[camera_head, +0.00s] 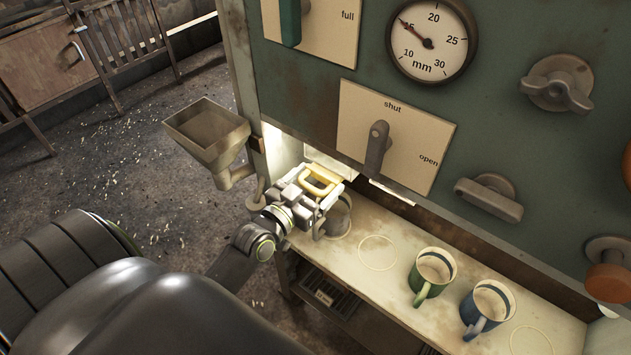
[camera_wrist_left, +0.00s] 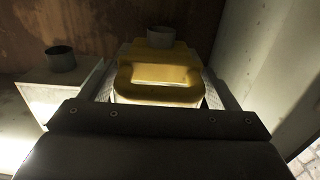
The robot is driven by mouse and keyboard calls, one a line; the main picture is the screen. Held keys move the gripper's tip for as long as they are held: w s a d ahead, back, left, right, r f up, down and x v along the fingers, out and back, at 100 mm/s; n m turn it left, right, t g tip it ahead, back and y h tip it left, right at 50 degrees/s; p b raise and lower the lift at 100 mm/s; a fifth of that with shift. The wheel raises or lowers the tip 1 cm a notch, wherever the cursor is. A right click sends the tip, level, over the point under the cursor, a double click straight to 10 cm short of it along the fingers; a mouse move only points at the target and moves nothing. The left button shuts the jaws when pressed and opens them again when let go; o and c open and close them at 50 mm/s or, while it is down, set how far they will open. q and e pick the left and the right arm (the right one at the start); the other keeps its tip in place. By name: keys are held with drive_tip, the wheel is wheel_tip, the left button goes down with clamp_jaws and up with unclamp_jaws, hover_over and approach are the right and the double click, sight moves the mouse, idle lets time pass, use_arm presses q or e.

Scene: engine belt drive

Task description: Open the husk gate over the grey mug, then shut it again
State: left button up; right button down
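A yellow looped handle (camera_head: 320,181) sits in the lit opening under the green panel and is probably the husk gate's; it also shows ahead in the left wrist view (camera_wrist_left: 158,80). My left gripper (camera_head: 312,192) is at this handle. Its fingertips are hard to make out, so I cannot tell whether it grips the handle. A grey rounded thing (camera_head: 340,218), likely the grey mug, stands on the shelf just below, partly hidden by the gripper. A lever (camera_head: 378,147) on a plate marked shut and open points up toward "shut". My right gripper is not in view.
A green mug (camera_head: 433,274) and a blue mug (camera_head: 488,306) stand on the shelf (camera_head: 400,300) to the right. Bare ring marks lie beside them. A grey hopper (camera_head: 209,135) juts out left of the opening. Several knobs stick out from the panel.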

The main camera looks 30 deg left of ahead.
use_arm(q)
drive_tip(key=c, duration=0.9)
drive_tip(key=shift+o, duration=0.2)
drive_tip(key=shift+s+a+f+b, duration=0.1)
drive_tip(key=shift+s+b, duration=0.2)
drive_tip(key=shift+s, duration=0.65)
drive_tip(key=o, duration=1.1)
drive_tip(key=shift+o, duration=0.9)
